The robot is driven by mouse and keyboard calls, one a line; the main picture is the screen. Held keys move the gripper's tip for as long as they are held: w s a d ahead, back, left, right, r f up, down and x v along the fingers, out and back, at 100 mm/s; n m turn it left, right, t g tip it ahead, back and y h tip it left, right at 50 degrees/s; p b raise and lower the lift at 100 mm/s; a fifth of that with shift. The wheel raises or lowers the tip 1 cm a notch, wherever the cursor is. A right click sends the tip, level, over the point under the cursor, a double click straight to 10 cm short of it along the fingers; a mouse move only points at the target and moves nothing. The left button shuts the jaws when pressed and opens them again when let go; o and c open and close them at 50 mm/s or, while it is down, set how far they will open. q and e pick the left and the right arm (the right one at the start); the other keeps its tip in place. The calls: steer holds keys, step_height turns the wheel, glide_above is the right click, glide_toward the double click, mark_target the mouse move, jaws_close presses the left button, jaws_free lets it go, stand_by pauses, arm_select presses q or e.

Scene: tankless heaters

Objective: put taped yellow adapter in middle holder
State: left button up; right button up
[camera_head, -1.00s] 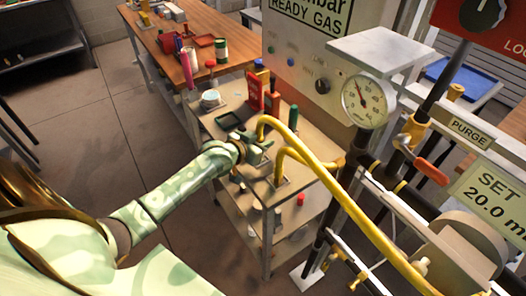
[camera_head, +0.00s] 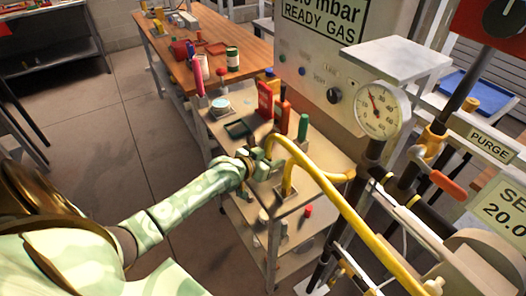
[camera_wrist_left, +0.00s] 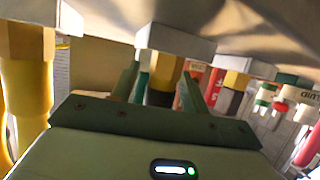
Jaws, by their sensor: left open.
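My left gripper (camera_head: 266,164) is open at the cart's near part, beside the yellow hoses. One yellow hose (camera_head: 312,168) arches down with its end close to the gripper. The left wrist view appears upside down. There, a brass-yellow adapter (camera_wrist_left: 162,73) with a dark lower band shows between my open fingers (camera_wrist_left: 172,88), at a pale holder block (camera_wrist_left: 176,40). Other brass-yellow fittings (camera_wrist_left: 26,42) show at blocks on either side. Whether the fingers touch the adapter, and which piece is taped, I cannot tell.
The cart (camera_head: 327,143) also carries a red item (camera_head: 265,99), a green cylinder (camera_head: 303,126) and a dark tray (camera_head: 238,129). A pressure gauge (camera_head: 379,112) and pipework stand at the right. A wooden bench (camera_head: 202,52) is behind. Floor at left is clear.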

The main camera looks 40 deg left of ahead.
arm_select(q)
steer(key=p+v, duration=0.4)
steer(key=v, duration=0.7)
steer(key=s+f+g+y, duration=0.1)
steer(key=s+f+g, duration=0.1)
steer(key=s+f, duration=0.45)
steer(key=s+f+g, duration=0.2)
steer(key=s+f, duration=0.1)
steer(key=f, duration=0.6)
steer(key=s+f+g+y, duration=0.1)
steer(key=s+f, duration=0.3)
steer(key=f, duration=0.4)
steer(key=s+d+f+g, duration=0.2)
steer(key=s+f, duration=0.3)
steer(key=s, duration=0.5)
steer(key=s+d+f+m+g, duration=0.1)
steer(key=s+d+f+g, duration=0.2)
steer(key=s, duration=0.6)
steer(key=s+d+f+m+g, duration=0.1)
steer(key=s+d+f+g, duration=0.1)
steer(key=s+d+f, duration=0.2)
steer(key=s+f, duration=0.3)
steer(key=s, duration=0.3)
steer(key=shift+s+d+g, duration=0.3)
steer(key=shift+d, duration=0.1)
steer(key=shift+w, duration=0.1)
